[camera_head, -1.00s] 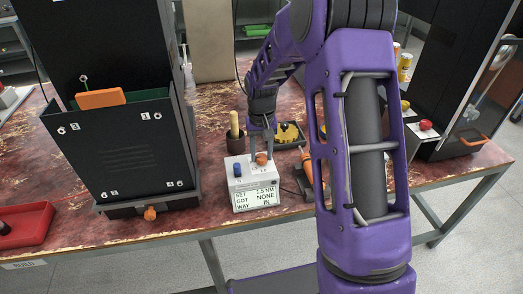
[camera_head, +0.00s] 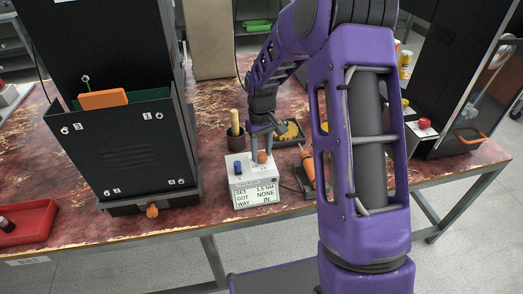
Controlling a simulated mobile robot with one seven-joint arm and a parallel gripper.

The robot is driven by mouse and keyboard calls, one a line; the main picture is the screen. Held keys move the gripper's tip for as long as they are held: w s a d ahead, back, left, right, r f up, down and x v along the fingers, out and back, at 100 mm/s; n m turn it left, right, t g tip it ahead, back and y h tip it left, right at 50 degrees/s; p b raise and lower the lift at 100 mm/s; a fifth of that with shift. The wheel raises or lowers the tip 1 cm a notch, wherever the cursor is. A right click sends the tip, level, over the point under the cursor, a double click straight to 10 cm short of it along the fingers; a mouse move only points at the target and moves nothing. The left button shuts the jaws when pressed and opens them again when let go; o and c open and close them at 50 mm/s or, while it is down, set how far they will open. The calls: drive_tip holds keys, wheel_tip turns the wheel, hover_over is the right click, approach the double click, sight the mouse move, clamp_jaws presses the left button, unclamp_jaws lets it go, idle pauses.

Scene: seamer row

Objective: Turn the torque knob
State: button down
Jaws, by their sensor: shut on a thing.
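A white box (camera_head: 246,170) stands near the table's front edge. Its front display (camera_head: 256,195) reads SET 1.5 NM, GOT NONE, WAY IN. On its top are a blue knob (camera_head: 238,167) at left and an orange knob (camera_head: 262,157) at right. Any label naming the torque knob is too small to read. My gripper (camera_head: 262,151) points down at the orange knob and is shut on it. The far finger and the exact contact are partly hidden.
Bare table lies between panel and box.

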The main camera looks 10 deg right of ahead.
sight(262, 154)
drive_tip(key=shift+c, duration=2.1)
unclamp_jaws()
wheel_tip(262, 154, up, 18)
drive_tip(key=p, duration=0.2)
drive_tip(key=shift+f, duration=0.25)
